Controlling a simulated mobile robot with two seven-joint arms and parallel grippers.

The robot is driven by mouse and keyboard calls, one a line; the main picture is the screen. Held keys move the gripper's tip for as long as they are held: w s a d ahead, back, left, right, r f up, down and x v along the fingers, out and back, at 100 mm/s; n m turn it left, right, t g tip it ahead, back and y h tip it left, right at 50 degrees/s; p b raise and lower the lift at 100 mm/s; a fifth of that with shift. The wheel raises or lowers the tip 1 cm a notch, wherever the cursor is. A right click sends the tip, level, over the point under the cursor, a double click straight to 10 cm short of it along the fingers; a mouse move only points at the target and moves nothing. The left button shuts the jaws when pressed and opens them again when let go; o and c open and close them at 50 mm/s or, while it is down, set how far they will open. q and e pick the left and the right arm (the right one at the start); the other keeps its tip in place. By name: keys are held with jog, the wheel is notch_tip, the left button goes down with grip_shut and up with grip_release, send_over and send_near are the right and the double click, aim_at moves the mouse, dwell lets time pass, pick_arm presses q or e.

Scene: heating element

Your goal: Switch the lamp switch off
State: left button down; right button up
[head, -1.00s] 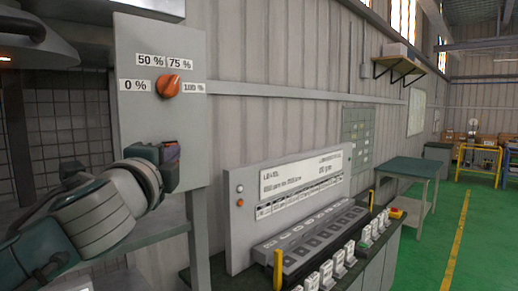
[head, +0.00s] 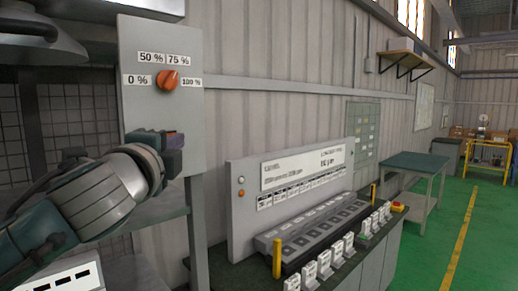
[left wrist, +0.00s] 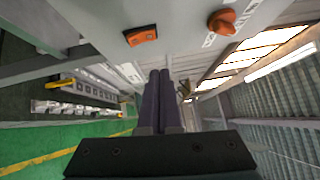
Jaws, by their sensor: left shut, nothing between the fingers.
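A grey control panel (head: 135,60) stands at the left of the head view with an orange-red rotary knob (head: 167,80) among percent labels. The knob also shows in the left wrist view (left wrist: 222,22). Below it in the wrist view is a small orange rocker switch (left wrist: 141,35) on the panel, which looks like the lamp switch. My right gripper is not seen.
A bench with a labelled board (head: 300,170) and rows of white switches (head: 325,264) stands right of the panel. A yellow post (head: 277,257) rises at its front. A green-topped table (head: 418,161) is farther back. Green floor (head: 470,235) is free at the right.

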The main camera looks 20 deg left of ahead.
pick_arm(q)
jog(key=b+v, duration=0.2)
jog(key=v, duration=0.6)
jog(key=shift+r, duration=0.75)
